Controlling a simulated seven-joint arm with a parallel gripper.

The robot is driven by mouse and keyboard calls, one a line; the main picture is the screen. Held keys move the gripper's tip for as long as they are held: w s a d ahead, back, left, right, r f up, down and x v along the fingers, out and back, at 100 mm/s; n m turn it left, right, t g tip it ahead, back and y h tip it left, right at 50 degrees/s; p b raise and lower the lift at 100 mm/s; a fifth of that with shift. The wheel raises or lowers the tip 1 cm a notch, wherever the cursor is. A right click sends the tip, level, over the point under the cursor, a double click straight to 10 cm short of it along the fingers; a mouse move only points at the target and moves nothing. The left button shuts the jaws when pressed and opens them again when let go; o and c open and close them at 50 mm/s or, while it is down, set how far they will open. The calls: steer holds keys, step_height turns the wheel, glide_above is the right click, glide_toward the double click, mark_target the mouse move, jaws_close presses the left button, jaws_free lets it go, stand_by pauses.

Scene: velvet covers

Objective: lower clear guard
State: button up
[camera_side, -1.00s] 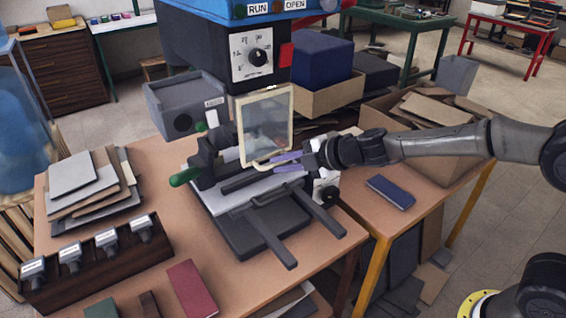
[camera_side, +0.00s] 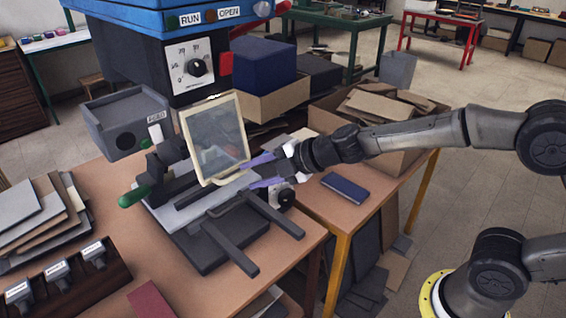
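The clear guard (camera_side: 216,138) is a see-through panel in a cream frame. It stands raised over the grey press bed (camera_side: 212,250), its top leaning left in the picture. My gripper (camera_side: 258,171) comes in from the right at the guard's lower right corner. Its two purple fingers are spread apart with a visible gap between them, and I see nothing held there. The fingertips are close to the frame's edge; I cannot tell whether they touch it. A green-ended handle (camera_side: 134,196) sticks out at the left of the press.
The dial box (camera_side: 196,68) stands behind the guard under a blue housing. A grey box (camera_side: 126,122) is at the left. A dark blue book (camera_side: 345,188) lies on the table right of the press. Wooden-block tools (camera_side: 75,280) and stacked boards (camera_side: 42,215) are at front left.

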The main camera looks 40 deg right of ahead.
steer(key=v, duration=0.8)
steer(key=shift+r, duration=0.2)
